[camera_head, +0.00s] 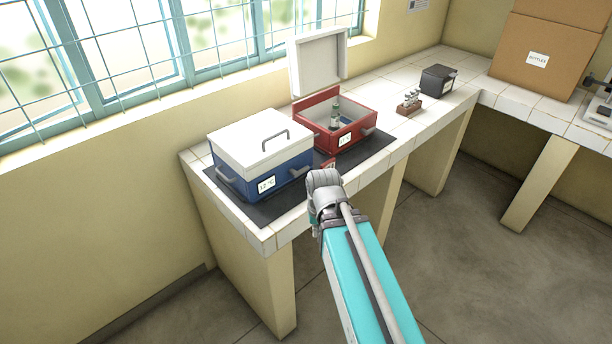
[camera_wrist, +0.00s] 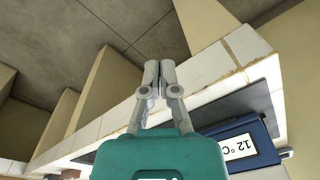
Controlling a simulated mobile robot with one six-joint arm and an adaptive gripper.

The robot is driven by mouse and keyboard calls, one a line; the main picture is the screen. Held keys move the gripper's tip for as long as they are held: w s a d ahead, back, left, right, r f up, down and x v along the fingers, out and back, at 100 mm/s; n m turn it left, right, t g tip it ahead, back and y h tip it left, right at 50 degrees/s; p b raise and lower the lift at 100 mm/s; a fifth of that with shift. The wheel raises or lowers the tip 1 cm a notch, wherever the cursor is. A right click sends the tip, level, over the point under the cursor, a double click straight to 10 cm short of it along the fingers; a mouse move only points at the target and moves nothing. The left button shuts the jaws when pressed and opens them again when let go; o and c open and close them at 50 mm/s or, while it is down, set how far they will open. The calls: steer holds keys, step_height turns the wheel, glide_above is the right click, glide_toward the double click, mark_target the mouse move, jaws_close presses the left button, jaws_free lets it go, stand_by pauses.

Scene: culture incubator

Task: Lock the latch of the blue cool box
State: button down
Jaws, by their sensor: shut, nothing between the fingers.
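The blue cool box (camera_head: 240,178) stands on a dark mat near the left end of the counter, its white lid (camera_head: 248,142) down and a "12 °C" label on its front. In the wrist view the blue box (camera_wrist: 270,150) is at the lower right with its label upside down. I cannot make out the state of its latch. My gripper (camera_wrist: 159,68) is shut and empty, in front of the counter edge and to the right of the blue box.
A red cool box (camera_head: 318,127) with its white lid (camera_head: 317,62) raised stands right of the blue box, a bottle (camera_head: 335,112) inside. Farther right are a small vial rack (camera_head: 408,106), a dark box (camera_head: 438,80) and a cardboard box (camera_head: 545,50). The floor before the counter is clear.

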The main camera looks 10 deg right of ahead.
steer(key=w+d+r+m+t+y, duration=0.1)
steer(key=w+d+m+t, duration=0.1)
steer(key=w+m, duration=0.4)
steer(key=w+d+r+m+t+y+b, duration=0.1)
steer(key=w+m, duration=0.5)
steer(key=m, duration=0.7)
steer(key=w+d+r+m+t+y+b, duration=0.1)
steer(key=w+d+r+m+t+y, duration=0.1)
steer(key=w+m+t, duration=0.3)
steer(key=shift+w+d+r+m+y, duration=0.4)
steer(key=shift+w+d+m, duration=0.45)
steer(key=shift+m, duration=1.45)
steer(key=shift+w, duration=0.1)
steer(key=shift+b+x, duration=3.1)
steer(key=shift+x, duration=1.8)
steer(key=shift+w+r, duration=0.15)
steer(key=shift+d+t, duration=0.25)
steer(key=shift+t, duration=0.05)
steer(key=shift+r, duration=0.1)
